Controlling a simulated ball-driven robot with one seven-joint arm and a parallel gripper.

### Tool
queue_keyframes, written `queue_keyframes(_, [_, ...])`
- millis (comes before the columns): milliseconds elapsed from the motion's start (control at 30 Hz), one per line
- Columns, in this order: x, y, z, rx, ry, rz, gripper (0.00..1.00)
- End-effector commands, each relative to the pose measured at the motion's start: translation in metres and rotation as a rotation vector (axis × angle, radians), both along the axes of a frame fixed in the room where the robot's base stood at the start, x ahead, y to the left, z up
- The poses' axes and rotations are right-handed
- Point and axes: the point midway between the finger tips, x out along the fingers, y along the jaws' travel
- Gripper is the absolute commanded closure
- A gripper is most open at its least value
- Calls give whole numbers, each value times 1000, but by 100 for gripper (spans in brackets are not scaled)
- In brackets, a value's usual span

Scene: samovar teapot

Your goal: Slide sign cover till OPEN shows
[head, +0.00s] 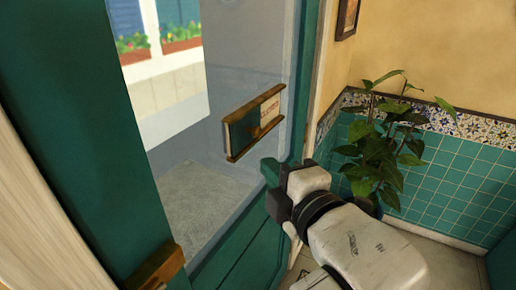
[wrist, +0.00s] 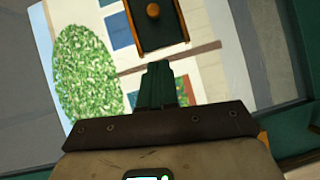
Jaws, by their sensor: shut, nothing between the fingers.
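The sign (head: 271,108) hangs on the door's glass in the head view. Red lettering that seems to read CLOSED shows on its right part. The dark green sign cover (head: 240,133) sits over the left part between two wooden rails. My gripper (head: 268,172) is below and right of the sign in the head view.
The green door frame (head: 297,85) stands close right of the sign. A leafy plant (head: 385,140) stands behind my arm by the tiled wall (head: 455,175). A wooden door fitting (head: 160,268) is at the lower left. The glass around the sign is bare.

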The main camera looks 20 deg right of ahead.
Motion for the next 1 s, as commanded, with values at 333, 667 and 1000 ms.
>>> queue_keyframes(333, [12, 2, -5, 3, -7, 1, 100])
queue_keyframes(667, [56, 3, -6, 9, -3, -2, 100])
queue_keyframes(1000, [106, -14, -13, 12, -3, -6, 100])
